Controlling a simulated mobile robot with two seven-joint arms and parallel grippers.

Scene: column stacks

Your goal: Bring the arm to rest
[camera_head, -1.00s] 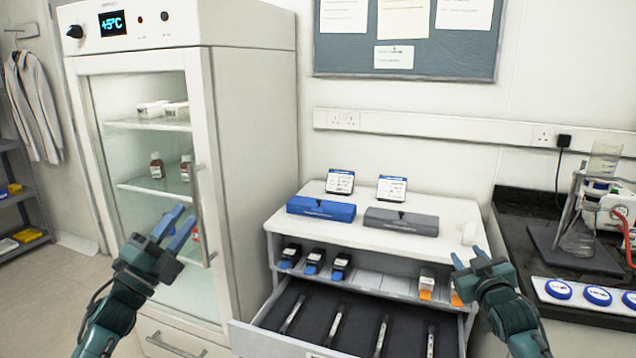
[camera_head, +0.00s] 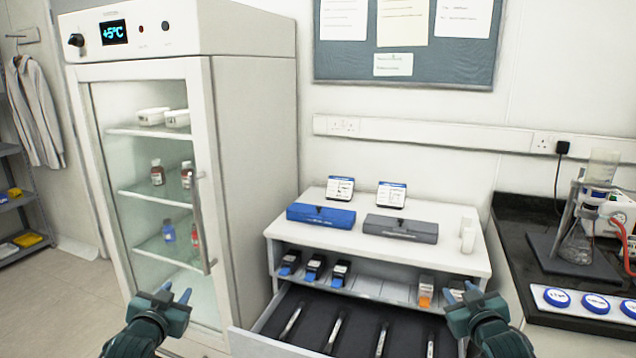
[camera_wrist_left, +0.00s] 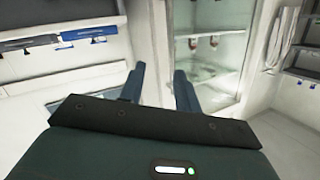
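My left gripper (camera_head: 174,296) is low in front of the glass-door fridge (camera_head: 72,160) in the head view. Its two blue fingers are apart with nothing between them; the left wrist view also shows the parted fingers (camera_wrist_left: 158,85). My right gripper (camera_head: 461,293) is at the right end of the open drawer (camera_head: 360,326). Its fingers are apart and I see nothing held. Both forearms come up from the bottom edge.
A white cabinet (camera_head: 455,258) bears a blue case (camera_head: 321,216) and a grey case (camera_head: 400,228). Its open drawer juts forward between my grippers, with several slim tools inside. A dark bench (camera_head: 515,250) with glassware stands at the right. Floor is free at the left.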

